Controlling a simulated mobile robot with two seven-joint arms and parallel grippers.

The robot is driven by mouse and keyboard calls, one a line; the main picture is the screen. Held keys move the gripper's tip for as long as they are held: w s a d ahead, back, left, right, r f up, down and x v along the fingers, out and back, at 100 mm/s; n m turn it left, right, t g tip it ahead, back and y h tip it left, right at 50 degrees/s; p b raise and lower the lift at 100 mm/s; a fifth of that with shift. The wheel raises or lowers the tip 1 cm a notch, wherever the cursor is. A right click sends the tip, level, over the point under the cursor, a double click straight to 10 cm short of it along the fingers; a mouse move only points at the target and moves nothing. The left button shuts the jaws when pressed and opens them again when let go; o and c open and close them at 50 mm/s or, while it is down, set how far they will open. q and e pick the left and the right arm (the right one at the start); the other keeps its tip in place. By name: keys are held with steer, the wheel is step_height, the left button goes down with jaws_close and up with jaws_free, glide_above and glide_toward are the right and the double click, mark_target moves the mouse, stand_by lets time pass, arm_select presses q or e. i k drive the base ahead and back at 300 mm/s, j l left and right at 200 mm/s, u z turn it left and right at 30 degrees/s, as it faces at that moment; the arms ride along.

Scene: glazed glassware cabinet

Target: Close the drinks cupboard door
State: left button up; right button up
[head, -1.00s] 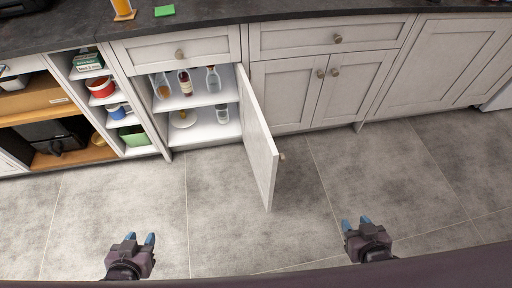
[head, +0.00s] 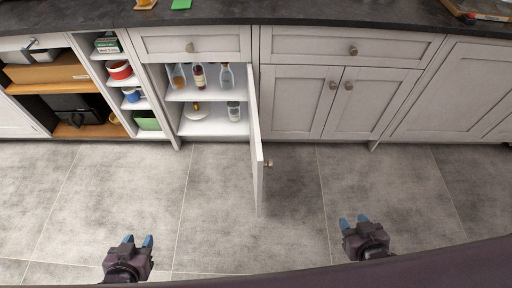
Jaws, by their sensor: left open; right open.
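The drinks cupboard door (head: 255,140) is a white panel hinged on the right side of its cupboard. It stands wide open, jutting out toward me, with a round knob (head: 268,163) on its right face. Inside the cupboard, bottles (head: 199,77) stand on the upper shelf (head: 213,94), and a glass (head: 233,111) stands on the lower shelf. My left gripper (head: 138,241) is open and empty over the floor, left of and nearer than the door. My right gripper (head: 354,221) is open and empty over the floor, right of the door. Neither touches the door.
A dark countertop (head: 300,12) runs above the cabinets. Closed double doors (head: 335,100) are right of the open door. Open shelves with a red tin (head: 119,70) and a blue tin (head: 131,95) are at left. The grey tiled floor (head: 220,200) is clear.

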mark_target(258, 146)
steer(key=i+l+u, duration=0.2)
steer(key=l, duration=0.2)
steer(key=l+u, duration=0.25)
steer(key=l, duration=0.15)
steer(key=i+l+u, duration=0.15)
steer(key=l, duration=0.25)
steer(key=l+u, duration=0.15)
steer(key=l, duration=0.25)
steer(key=l+u, duration=1)
steer(key=k+l+u, duration=0.35)
steer(key=l, duration=0.25)
steer(key=k+l+u, duration=0.1)
steer(key=k+l, duration=0.4)
steer(key=l, duration=0.15)
steer(key=k+l, duration=0.5)
steer(key=l, duration=0.15)
steer(key=i, duration=0.2)
steer(key=l+u, duration=0.05)
